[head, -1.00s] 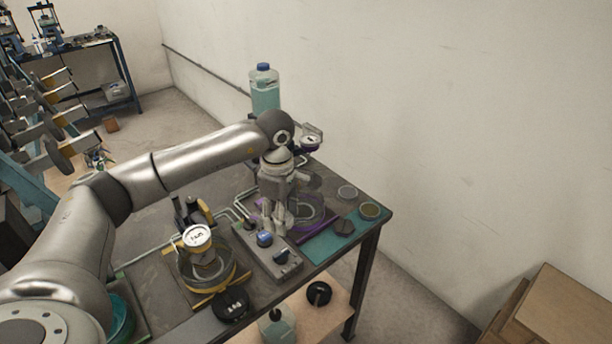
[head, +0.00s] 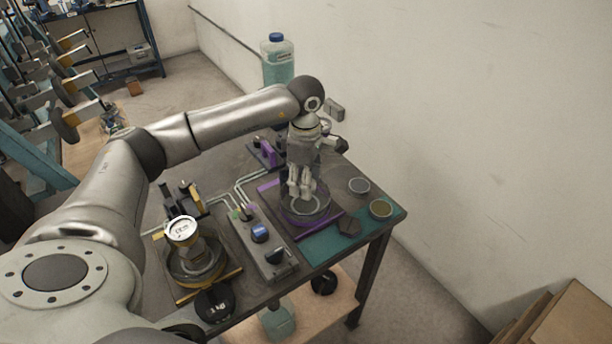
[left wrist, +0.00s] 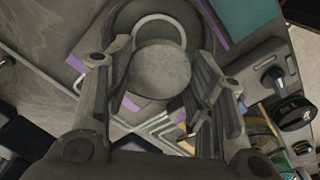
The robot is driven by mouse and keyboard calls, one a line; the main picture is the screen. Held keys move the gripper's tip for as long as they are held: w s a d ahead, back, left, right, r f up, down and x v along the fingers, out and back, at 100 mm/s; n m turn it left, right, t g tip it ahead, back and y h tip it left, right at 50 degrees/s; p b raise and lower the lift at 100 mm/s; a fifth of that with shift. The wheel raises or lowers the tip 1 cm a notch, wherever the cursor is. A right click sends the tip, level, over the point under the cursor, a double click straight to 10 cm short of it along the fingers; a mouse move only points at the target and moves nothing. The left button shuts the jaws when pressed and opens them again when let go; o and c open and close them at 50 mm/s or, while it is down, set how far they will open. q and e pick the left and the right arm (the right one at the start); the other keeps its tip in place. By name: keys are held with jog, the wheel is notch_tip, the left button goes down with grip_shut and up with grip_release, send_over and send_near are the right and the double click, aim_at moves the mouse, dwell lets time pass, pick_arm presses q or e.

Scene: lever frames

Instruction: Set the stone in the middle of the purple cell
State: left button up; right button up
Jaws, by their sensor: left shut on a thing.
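The purple cell (head: 327,224) is a round clear dish on a purple-edged base on the bench. My left gripper (head: 301,192) points down over it, with its fingertips overlapping the dish in the head view. In the left wrist view, my left gripper (left wrist: 160,72) is shut on the stone (left wrist: 160,76), a round, flat grey disc between the fingers. Behind the stone, the dark cell floor (left wrist: 197,24) and a pale ring show, partly covered by it. The stone's height above the floor is hard to tell. My right gripper is out of view.
A control box (head: 262,240) with blue and black knobs stands left of the cell. A bottle (head: 278,62) stands behind.

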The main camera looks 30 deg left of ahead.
aim_at(306, 205)
pick_arm(q)
notch_tip(306, 205, down, 3)
jog(key=shift+w+f+b, duration=0.1)
jog(key=shift+f+b, duration=0.05)
jog(key=shift+b, duration=0.75)
jog(key=shift+f+b, duration=0.8)
jog(key=shift+f, duration=0.2)
jog(key=shift+f+b, duration=0.4)
jog(key=shift+f, duration=0.05)
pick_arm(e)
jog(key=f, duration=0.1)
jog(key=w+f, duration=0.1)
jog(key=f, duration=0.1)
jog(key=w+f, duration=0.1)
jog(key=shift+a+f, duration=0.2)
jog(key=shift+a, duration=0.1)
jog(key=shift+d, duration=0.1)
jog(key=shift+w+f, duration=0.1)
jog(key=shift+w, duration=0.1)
pick_arm(q)
jog(key=shift+f+b, duration=0.15)
jog(key=shift+b, duration=0.3)
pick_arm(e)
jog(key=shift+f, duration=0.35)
